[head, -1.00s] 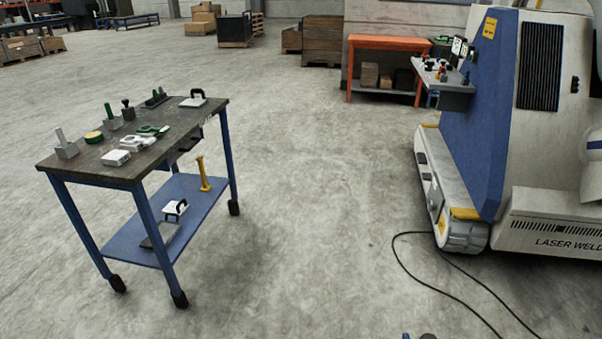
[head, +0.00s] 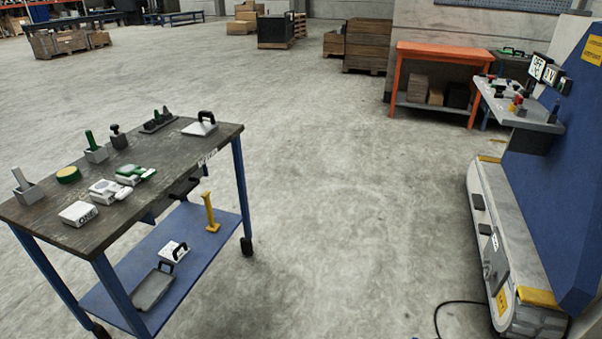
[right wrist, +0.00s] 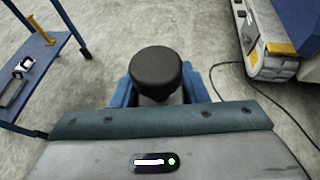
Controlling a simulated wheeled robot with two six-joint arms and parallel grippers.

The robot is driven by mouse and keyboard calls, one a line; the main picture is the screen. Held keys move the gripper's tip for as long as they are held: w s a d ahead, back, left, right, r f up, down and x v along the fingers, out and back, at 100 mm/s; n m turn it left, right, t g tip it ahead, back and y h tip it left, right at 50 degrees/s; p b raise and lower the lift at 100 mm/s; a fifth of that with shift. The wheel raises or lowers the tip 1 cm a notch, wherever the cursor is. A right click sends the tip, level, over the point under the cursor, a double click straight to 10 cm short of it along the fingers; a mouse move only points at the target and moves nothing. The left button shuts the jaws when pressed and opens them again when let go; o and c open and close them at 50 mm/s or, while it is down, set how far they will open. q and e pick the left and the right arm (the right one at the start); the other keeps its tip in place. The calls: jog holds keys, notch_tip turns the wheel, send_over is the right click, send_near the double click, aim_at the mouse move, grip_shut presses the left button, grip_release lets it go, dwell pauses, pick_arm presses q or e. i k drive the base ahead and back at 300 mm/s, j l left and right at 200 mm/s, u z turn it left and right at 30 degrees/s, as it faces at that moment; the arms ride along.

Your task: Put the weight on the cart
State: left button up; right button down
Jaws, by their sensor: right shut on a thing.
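The cart (head: 225,158) is a wheeled table with blue legs, a dark worktop and a blue lower shelf, at the left in the head view. A slice of the cart (right wrist: 45,90) also shows at the left of the right wrist view. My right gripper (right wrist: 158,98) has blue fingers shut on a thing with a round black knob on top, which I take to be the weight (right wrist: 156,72). Its lower part is hidden by the gripper. It is held over open floor, away from the cart. My left gripper is in no view.
The worktop carries several blocks with handles, a green-topped disc (head: 68,174) and a plate with a black handle (head: 200,125). The lower shelf holds a yellow post (head: 211,212) and handled plates. A blue and white machine (head: 500,250) stands right. Floor between is clear, except a cable.

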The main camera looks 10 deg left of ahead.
aim_at(179, 149)
jog(key=i+u, duration=0.4)
jog(key=i+l+u, duration=0.2)
jog(key=i+u, duration=0.2)
jog(key=i, duration=0.15)
jog(key=i+l+u, duration=0.3)
jog(key=i+u, duration=0.15)
